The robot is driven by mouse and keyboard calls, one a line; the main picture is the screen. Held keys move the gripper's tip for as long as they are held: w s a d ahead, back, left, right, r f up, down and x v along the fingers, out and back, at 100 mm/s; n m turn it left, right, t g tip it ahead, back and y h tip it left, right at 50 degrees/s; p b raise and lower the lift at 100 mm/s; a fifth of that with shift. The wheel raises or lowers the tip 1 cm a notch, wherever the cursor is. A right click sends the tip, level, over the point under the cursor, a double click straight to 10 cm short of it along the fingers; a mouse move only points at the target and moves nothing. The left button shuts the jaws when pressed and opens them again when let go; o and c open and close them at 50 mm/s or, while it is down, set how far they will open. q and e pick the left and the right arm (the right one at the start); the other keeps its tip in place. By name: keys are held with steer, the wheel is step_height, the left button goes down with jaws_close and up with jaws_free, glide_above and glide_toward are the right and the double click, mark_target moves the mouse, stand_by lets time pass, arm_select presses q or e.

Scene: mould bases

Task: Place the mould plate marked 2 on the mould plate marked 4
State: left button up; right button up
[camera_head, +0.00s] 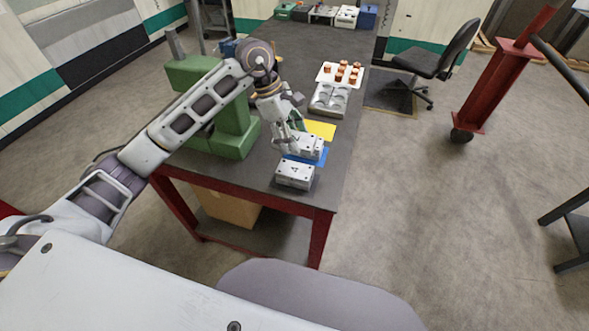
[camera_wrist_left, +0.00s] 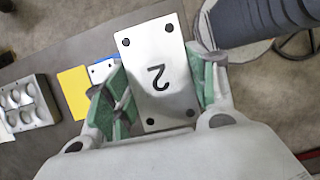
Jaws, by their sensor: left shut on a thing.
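The mould plate marked 2 (camera_wrist_left: 157,75) is a pale metal block with dark corner holes. My left gripper (camera_wrist_left: 163,95) is shut on it, with green finger pads on its two sides. In the head view this gripper (camera_head: 297,146) is over the near part of the bench, by the blue sheet. The plate marked 4 (camera_head: 295,174) appears to be the pale block lying nearest the bench's front edge; its mark is small. It is apart from the gripper and hidden in the wrist view. My right gripper is not in view.
A blue sheet (camera_head: 320,160) and a yellow sheet (camera_head: 321,131) lie on the dark bench. A pale block corner (camera_wrist_left: 102,68) shows on the blue sheet. Beyond are a grey recessed tray (camera_head: 330,99) and a white tray (camera_head: 326,76) with copper-coloured parts. A green machine (camera_head: 235,135) stands left.

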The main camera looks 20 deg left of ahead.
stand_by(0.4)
arm_select(q)
steer(key=p, duration=0.1)
glide_above(298, 170)
steer(key=a, duration=0.2)
steer(key=shift+d+f, duration=0.15)
steer(key=shift+f, duration=1.4)
steer(key=shift+d+f, duration=0.1)
steer(key=shift+f, duration=1.4)
steer(key=shift+f+p, duration=0.5)
steer(key=shift+f, duration=1.4)
steer(key=shift+f, duration=0.15)
steer(key=o, duration=1.4)
